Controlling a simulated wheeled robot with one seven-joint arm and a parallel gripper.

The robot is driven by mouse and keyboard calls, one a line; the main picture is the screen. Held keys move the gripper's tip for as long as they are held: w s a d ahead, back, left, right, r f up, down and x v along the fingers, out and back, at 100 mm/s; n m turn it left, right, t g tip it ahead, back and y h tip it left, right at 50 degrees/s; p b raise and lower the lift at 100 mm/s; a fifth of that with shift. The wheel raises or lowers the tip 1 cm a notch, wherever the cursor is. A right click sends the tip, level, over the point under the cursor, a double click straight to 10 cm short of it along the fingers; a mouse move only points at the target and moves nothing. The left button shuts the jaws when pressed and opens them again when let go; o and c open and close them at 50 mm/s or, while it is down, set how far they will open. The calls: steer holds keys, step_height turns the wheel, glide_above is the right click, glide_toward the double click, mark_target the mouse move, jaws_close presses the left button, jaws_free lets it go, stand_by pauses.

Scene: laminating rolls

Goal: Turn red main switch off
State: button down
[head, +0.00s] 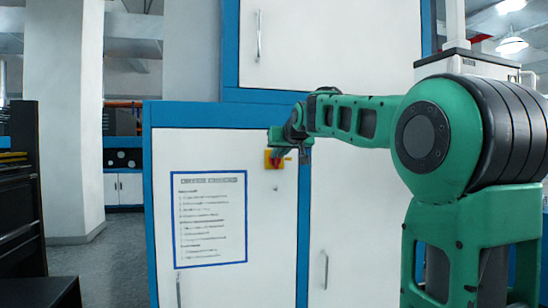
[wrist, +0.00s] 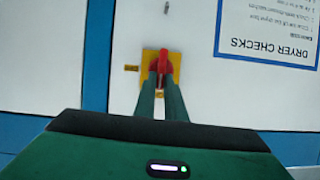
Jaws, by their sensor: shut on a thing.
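The red main switch (wrist: 161,63) sits on a square yellow plate (wrist: 146,55) on the white cabinet door. In the wrist view its red handle runs up and down in the picture, and its lower part is hidden between my fingers. My gripper (wrist: 161,80) is shut on the red handle, one green finger on each side. The handle's exact angle is hard to tell there.
A blue-framed notice (head: 210,217) is on the same door, left of the switch; the wrist view shows its "DRYER CHECKS" heading. Door handles (head: 325,270) stick out lower down. A dark cabinet (head: 25,190) stands at the far left. Open floor (head: 90,270) lies left of the cabinet.

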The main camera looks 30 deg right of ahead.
mark_target(282, 162)
steer(key=m+t+y, duration=0.1)
steer(key=m, duration=0.2)
steer(key=d+f+m+t+y, duration=0.1)
steer(key=m+y, duration=0.1)
steer(key=m, duration=0.1)
steer(key=f+m+t+y, duration=0.1)
steer(key=m+y, duration=0.1)
steer(key=m, duration=0.1)
steer(key=shift+s+d+f+m, duration=0.15)
steer(key=shift+d+f+m, duration=0.05)
steer(key=shift+d+m, duration=0.2)
steer(key=m, duration=0.1)
steer(key=m+t, duration=0.1)
steer(key=shift+f+m+y, duration=0.2)
steer(key=shift+m+y, duration=0.1)
steer(key=shift+y, duration=0.1)
steer(key=shift+a+t, duration=0.1)
steer(key=shift+t, duration=0.2)
steer(key=shift+m, duration=0.4)
steer(key=c, duration=1.8)
jaws_free()
steer(key=shift+r, duration=0.1)
steer(key=shift+w+f, duration=0.3)
steer(key=shift+s, duration=0.1)
